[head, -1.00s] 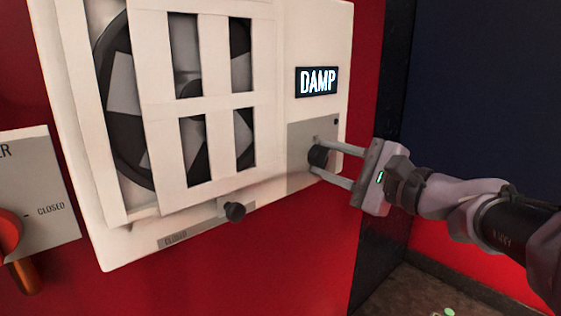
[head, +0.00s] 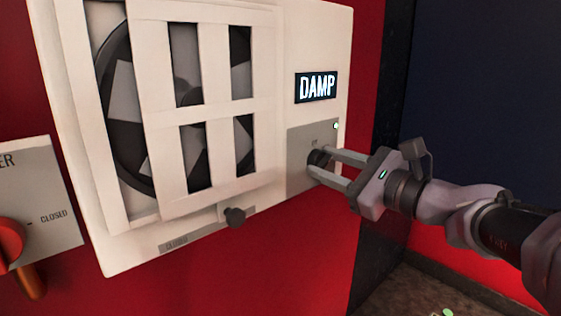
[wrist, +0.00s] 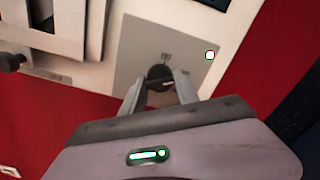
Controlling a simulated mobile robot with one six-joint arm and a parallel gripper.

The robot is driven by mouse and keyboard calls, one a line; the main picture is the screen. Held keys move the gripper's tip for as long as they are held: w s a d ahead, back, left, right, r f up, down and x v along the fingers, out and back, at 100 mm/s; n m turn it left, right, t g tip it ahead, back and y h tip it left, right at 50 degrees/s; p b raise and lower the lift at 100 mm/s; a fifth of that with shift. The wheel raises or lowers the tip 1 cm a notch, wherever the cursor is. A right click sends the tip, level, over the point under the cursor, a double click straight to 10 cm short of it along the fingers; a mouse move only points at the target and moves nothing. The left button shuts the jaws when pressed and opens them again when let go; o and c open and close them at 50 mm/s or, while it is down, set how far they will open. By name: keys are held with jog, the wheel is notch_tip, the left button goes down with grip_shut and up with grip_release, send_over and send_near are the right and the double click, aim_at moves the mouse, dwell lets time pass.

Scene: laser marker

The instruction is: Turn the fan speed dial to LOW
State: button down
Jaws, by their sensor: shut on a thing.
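The fan speed dial (head: 318,160) is a small black knob on a grey plate (head: 299,178) at the lower right of the white fan unit. My gripper (head: 321,166) is shut on the dial, one finger on either side. In the wrist view the dial (wrist: 160,76) sits between the fingertips, with a small marking above it too blurred to read. A small indicator light (head: 336,126) at the plate's upper right corner glows pale green. The dial's pointer setting cannot be read.
A lit display (head: 316,86) above the plate reads DAMP. A slatted white shutter (head: 215,108) covers part of the fan, with a black knob (head: 235,217) below it. A red-orange handle (head: 12,240) is at the far left, beside a CLOSED label.

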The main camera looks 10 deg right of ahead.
dwell(0.4)
jog(key=c, duration=0.9)
grip_release()
jog(key=b+v, duration=0.5)
jog(key=v, duration=1.2)
jog(key=shift+s+d, duration=0.15)
jog(key=shift+s, duration=0.05)
